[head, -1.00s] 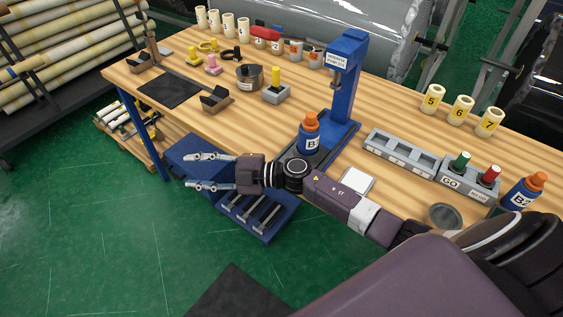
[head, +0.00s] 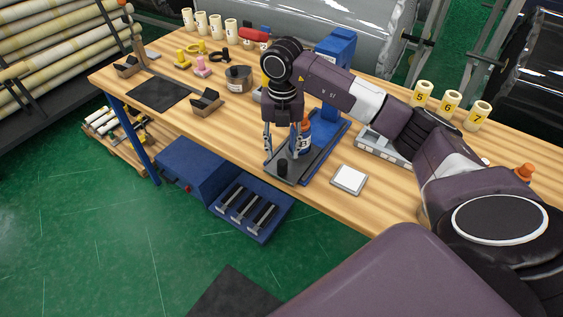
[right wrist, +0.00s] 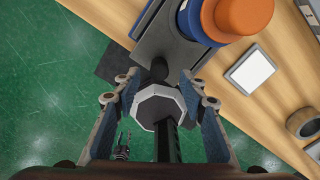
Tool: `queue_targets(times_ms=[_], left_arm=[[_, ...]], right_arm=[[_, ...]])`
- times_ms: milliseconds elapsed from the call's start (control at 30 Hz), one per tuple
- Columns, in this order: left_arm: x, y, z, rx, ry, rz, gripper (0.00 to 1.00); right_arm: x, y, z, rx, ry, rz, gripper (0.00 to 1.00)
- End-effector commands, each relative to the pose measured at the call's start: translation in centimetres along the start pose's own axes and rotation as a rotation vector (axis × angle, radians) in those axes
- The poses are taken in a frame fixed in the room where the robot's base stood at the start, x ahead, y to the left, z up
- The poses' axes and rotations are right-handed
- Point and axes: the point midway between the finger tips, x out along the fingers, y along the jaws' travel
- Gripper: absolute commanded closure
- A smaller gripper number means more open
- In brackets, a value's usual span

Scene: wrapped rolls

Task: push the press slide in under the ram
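The press (head: 338,48) is a blue column on the wooden bench, its ram partly hidden behind my right arm. The press slide (head: 296,166) is a dark grey plate at the column's foot, with a black knob (head: 283,167) at its front end. My right gripper (head: 282,153) points down, open, just above the knob. In the right wrist view the knob (right wrist: 159,68) appears between the spread fingers. My left gripper is not in view.
A white square pad (head: 348,179) lies right of the slide. A grey tray (head: 372,144) sits behind it, partly covered by my arm. A blue box with a slotted tray (head: 245,218) is below the bench's front edge. Numbered rolls (head: 451,102) stand at the back right.

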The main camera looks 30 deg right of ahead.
Motion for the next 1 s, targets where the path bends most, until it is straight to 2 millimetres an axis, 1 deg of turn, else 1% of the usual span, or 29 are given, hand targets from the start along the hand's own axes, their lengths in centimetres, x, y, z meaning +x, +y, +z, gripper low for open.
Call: queue_targets(times_ms=[33,200,333,500,733,1000], left_arm=[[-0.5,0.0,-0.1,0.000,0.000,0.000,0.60],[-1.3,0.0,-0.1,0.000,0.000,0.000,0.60],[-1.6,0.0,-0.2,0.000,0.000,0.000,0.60],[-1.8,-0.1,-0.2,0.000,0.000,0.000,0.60],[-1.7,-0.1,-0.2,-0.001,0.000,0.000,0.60],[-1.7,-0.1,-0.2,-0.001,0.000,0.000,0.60]], right_arm=[[0.7,-0.1,-0.1,0.000,0.004,-0.002,0.61],[3.5,0.0,-0.2,-0.001,0.005,-0.001,0.61],[5.2,0.1,-0.1,-0.002,0.004,0.001,0.61],[6.1,0.1,-0.1,-0.003,0.003,0.003,0.61],[6.2,0.1,-0.1,-0.003,0.002,0.003,0.61],[6.2,0.1,-0.1,-0.003,0.002,0.004,0.91]])
